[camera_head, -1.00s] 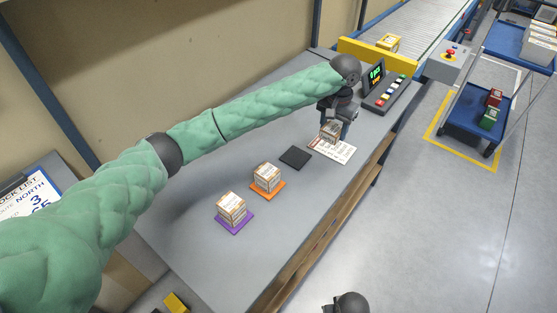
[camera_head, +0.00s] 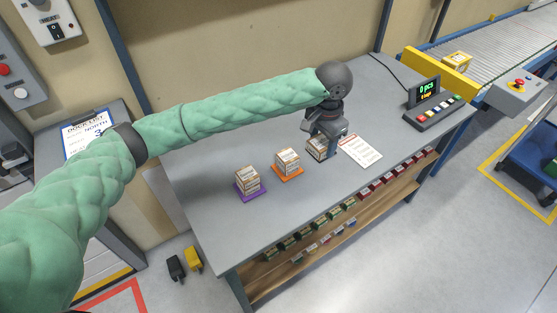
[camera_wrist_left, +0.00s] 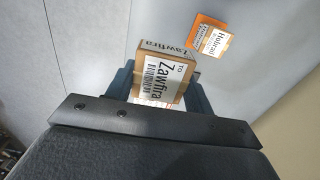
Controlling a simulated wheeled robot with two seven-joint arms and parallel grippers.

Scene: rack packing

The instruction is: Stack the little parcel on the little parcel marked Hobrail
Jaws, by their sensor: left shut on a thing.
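My left gripper (camera_head: 325,140) is shut on a little parcel (camera_head: 318,150), a small brown box with white labels. In the left wrist view this parcel (camera_wrist_left: 162,75) sits between the fingers, and its label reads Zawfira. The little parcel marked Hobrail (camera_wrist_left: 212,40) rests on an orange mat (camera_wrist_left: 196,22), apart from the held one. In the head view the Hobrail parcel (camera_head: 287,159) stands just left of my left gripper. I cannot tell how high the held parcel is above the table. My right gripper is out of view.
Another little parcel (camera_head: 247,178) stands on a purple mat (camera_head: 250,196) further left. A white printed sheet (camera_head: 361,150) lies right of my gripper. A button panel with display (camera_head: 432,110) stands at the table's right end. The front left of the table (camera_head: 225,225) is clear.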

